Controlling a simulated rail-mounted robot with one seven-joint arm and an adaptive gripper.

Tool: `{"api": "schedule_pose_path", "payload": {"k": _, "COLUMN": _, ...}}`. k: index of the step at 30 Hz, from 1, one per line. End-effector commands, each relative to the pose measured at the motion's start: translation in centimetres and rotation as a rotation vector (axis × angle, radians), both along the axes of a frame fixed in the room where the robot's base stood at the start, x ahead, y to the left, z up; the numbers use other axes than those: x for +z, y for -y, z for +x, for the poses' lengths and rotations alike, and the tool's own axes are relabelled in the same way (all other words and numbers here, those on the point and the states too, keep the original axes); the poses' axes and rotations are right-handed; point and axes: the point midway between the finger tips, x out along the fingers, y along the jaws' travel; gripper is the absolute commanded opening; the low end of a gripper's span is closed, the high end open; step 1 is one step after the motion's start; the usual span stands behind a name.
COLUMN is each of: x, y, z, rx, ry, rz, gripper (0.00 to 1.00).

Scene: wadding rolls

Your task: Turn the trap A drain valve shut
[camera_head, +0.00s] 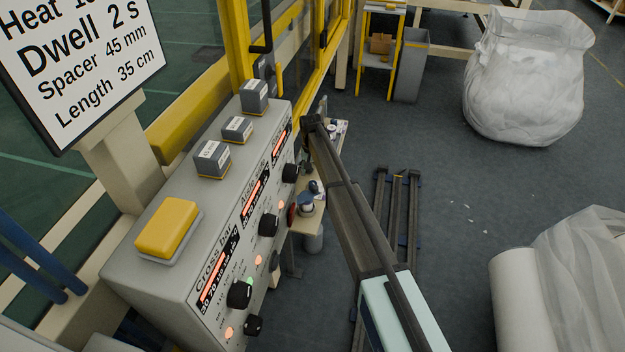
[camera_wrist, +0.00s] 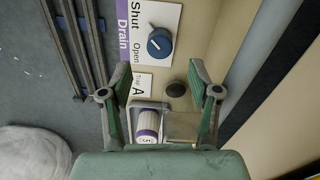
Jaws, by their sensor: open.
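The drain valve's blue round knob (camera_wrist: 160,43) is on a white plate (camera_wrist: 172,16) lettered "Shut", "Open" and "Drain", in the wrist view. A label with a large "A" (camera_wrist: 143,86) is just below it. The knob is beyond the fingertips, not touched. In the head view my gripper (camera_head: 312,122) is by the control panel's far right end, and the valve cannot be made out there.
A dark round part (camera_wrist: 177,89) and a framed white-and-purple cylinder (camera_wrist: 148,123) lie between the fingers in the wrist view. The control panel (camera_head: 215,215) is left of my arm. Dark rails (camera_head: 395,215) lie on the floor; a filled bag (camera_head: 525,85) stands far right.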

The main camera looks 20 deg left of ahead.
Motion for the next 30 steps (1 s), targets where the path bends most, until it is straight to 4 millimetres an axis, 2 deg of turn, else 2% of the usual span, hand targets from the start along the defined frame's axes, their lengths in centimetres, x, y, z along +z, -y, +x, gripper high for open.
{"api": "schedule_pose_path", "payload": {"k": 1, "x": 1.1, "y": 0.0, "z": 0.0, "rx": 0.0, "ry": 0.002, "rz": 0.001, "gripper": 0.62}}
{"api": "schedule_pose_path", "payload": {"k": 6, "x": 3.4, "y": -0.1, "z": 0.0, "rx": 0.0, "ry": 0.001, "rz": 0.0, "gripper": 0.62}}
{"api": "schedule_pose_path", "payload": {"k": 11, "x": 4.4, "y": -0.1, "z": 0.0, "rx": 0.0, "ry": 0.0, "rz": 0.0, "gripper": 0.62}}
{"api": "schedule_pose_path", "payload": {"k": 25, "x": 4.6, "y": -0.1, "z": -0.1, "rx": 0.0, "ry": -0.001, "rz": 0.0, "gripper": 0.62}}
{"api": "schedule_pose_path", "payload": {"k": 28, "x": 4.1, "y": 0.7, "z": -0.4, "rx": -0.003, "ry": -0.005, "rz": -0.004, "gripper": 0.62}}
{"api": "schedule_pose_path", "payload": {"k": 30, "x": 3.2, "y": 2.1, "z": -0.9, "rx": -0.007, "ry": -0.013, "rz": -0.008, "gripper": 0.62}}
